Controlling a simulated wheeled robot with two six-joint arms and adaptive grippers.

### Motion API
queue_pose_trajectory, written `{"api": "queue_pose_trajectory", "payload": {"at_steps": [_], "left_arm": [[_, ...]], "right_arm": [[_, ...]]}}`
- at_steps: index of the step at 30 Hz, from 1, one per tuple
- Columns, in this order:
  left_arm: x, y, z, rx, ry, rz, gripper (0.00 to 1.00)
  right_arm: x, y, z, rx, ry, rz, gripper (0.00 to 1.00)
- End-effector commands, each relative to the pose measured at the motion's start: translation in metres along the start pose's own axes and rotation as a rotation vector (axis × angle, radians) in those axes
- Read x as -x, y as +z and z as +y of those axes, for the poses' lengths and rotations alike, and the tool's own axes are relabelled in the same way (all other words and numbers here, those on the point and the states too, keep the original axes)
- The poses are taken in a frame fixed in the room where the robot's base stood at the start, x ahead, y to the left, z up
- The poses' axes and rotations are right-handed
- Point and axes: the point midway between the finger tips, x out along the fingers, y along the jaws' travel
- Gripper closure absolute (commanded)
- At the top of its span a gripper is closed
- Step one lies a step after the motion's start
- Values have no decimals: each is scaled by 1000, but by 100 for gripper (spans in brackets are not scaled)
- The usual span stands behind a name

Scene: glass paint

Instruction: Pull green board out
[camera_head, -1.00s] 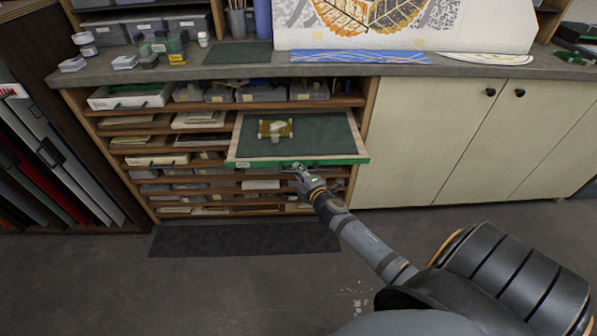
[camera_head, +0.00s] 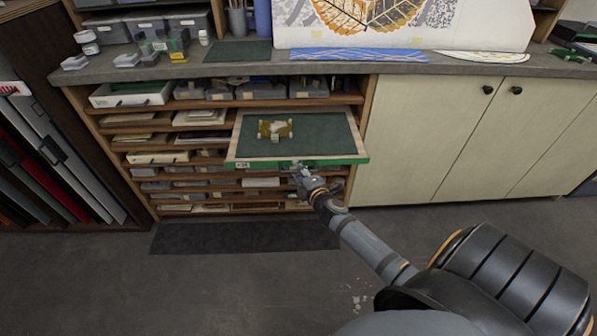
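The green board (camera_head: 325,138) is a wooden tray with a dark green surface and a bright green front edge with a small white label. It sticks out of the wooden shelf unit, its back part still between the shelves. A yellowish-brown piece with a pale patch (camera_head: 274,130) lies on it. My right gripper (camera_head: 298,168) is at the middle of the board's green front edge, at or just below it. Its fingers are too small to tell whether they hold the edge. My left gripper is not in view.
The shelf unit (camera_head: 140,138) holds several trays and boxes. Closed cream cabinet doors (camera_head: 420,150) stand to the right. The grey worktop (camera_head: 350,68) above carries jars, a green mat and glass pieces. A dark floor mat (camera_head: 245,236) lies below; the floor in front is mostly clear.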

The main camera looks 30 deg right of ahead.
Motion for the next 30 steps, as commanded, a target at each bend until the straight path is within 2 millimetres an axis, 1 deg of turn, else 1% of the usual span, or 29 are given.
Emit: {"api": "queue_pose_trajectory", "payload": {"at_steps": [5, 8, 15, 18, 21, 25, 30], "left_arm": [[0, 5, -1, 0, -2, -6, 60], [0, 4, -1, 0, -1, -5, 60], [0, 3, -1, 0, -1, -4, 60], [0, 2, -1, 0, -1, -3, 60], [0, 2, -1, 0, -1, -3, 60], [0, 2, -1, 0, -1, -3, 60], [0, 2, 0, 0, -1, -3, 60]], "right_arm": [[3, 0, 0, 1, 0, 0, 66], [16, 0, -1, 2, -2, 1, 66], [75, 0, -2, 6, -4, 3, 66], [96, 0, -1, 5, -3, 3, 66], [110, 0, -1, 3, -3, 1, 66], [119, 0, 0, 1, -1, 0, 66], [120, 0, 0, -1, 1, 0, 66]]}}
